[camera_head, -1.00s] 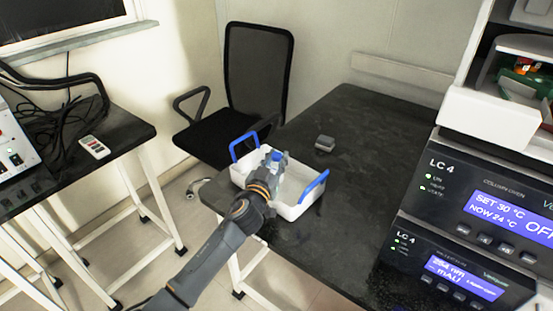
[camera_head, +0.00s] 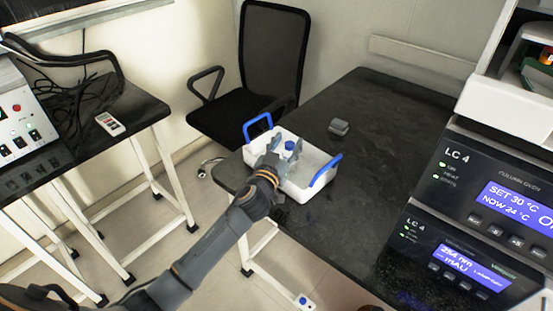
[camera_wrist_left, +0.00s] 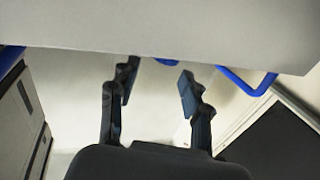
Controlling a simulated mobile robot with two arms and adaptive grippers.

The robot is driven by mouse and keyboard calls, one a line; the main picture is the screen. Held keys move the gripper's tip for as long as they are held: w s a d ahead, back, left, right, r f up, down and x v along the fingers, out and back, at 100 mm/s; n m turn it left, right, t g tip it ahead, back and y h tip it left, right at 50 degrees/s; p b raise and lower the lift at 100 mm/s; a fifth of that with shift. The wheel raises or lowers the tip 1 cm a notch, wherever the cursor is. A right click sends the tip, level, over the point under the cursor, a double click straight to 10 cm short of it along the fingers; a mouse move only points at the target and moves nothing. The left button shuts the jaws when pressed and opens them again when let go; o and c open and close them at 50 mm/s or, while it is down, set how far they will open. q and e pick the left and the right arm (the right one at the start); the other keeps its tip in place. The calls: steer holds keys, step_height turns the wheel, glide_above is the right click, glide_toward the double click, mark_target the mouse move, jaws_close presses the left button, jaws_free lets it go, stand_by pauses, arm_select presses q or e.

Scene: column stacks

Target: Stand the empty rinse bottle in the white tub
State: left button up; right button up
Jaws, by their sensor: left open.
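The white tub (camera_head: 322,163) with two blue handles stands on the near left edge of the black bench. A small bottle with a blue cap (camera_head: 290,145) shows inside the tub and looks upright; its lower body is partly hidden by my gripper. My left gripper (camera_head: 283,153) reaches over the tub's near side, its fingers at the bottle. In the left wrist view the gripper (camera_wrist_left: 158,85) is open with nothing clamped; a bit of blue (camera_wrist_left: 167,62) shows between and beyond the fingertips, and a pale surface covers the top. My right gripper is not in view.
A small grey block (camera_head: 339,127) lies on the black bench (camera_head: 375,150) behind the tub. Stacked LC 4 instruments (camera_head: 480,215) fill the right side. A black chair (camera_head: 270,60) stands behind the tub. A side table with a remote (camera_head: 110,124) is at left.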

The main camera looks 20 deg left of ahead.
arm_select(q)
steer(key=s, duration=1)
steer(key=shift+a, duration=0.25)
